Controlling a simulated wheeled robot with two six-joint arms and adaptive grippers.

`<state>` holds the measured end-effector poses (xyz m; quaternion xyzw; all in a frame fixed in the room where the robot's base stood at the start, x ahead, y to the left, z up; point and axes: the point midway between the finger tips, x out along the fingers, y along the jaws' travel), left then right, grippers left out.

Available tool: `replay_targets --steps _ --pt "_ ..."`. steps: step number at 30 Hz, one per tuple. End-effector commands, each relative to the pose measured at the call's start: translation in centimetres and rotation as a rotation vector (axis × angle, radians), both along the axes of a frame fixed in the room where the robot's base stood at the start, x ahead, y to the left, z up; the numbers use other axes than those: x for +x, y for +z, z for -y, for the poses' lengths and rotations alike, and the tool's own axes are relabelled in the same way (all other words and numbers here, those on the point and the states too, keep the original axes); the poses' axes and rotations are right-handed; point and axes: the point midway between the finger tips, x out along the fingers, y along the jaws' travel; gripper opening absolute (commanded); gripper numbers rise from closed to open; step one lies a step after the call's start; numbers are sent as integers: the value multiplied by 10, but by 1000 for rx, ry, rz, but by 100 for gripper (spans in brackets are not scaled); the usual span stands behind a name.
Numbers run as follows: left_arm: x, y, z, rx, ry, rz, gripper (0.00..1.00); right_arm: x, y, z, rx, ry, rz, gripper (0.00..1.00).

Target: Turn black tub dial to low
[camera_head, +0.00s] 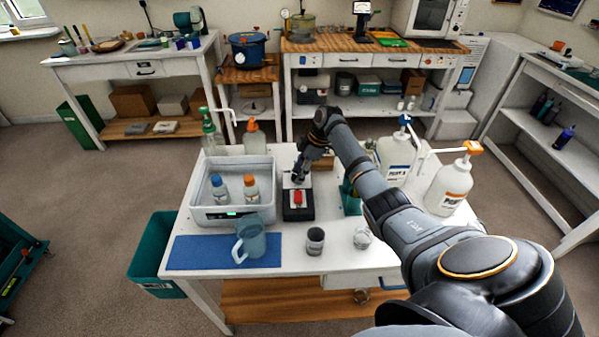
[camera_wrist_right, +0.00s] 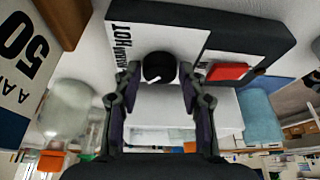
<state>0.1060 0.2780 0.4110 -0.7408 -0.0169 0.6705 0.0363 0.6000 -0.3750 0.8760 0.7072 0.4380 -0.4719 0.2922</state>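A black dial (camera_wrist_right: 159,66) with a white pointer mark sits on a white panel (camera_wrist_right: 190,42) with partly hidden lettering that includes "HOT". The mark points down and slightly left in the right wrist view. The panel belongs to a black-bodied unit (camera_head: 298,214) with a red switch (camera_head: 298,198), which also shows in the wrist view (camera_wrist_right: 228,71). My right gripper (camera_wrist_right: 160,72) is open, with one finger on each side of the dial. A narrow gap seems to show beside the dial; contact is not clear. In the head view my right gripper (camera_head: 300,172) hides the dial. My left gripper is out of view.
A pale tub (camera_head: 238,212) with two bottles stands left of the unit. A jug (camera_head: 250,240) stands on a blue mat (camera_head: 205,254). Two cups (camera_head: 315,240) (camera_head: 362,238) stand in front. Pump jugs (camera_head: 448,188) stand at the right, near my arm.

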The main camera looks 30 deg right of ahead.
Motion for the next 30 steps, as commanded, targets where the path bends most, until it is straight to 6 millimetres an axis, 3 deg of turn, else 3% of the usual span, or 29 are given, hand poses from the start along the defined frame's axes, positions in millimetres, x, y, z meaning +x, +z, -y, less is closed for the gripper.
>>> replay_targets --steps 3,14,24,30 --pt "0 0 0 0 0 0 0 0 0 0 0 0 0 59" --pt "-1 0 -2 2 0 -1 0 -1 8 4 -3 -1 1 59" --pt "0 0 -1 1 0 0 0 -14 79 30 -4 -1 4 59" --pt "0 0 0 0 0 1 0 -19 106 40 -1 -1 0 59"
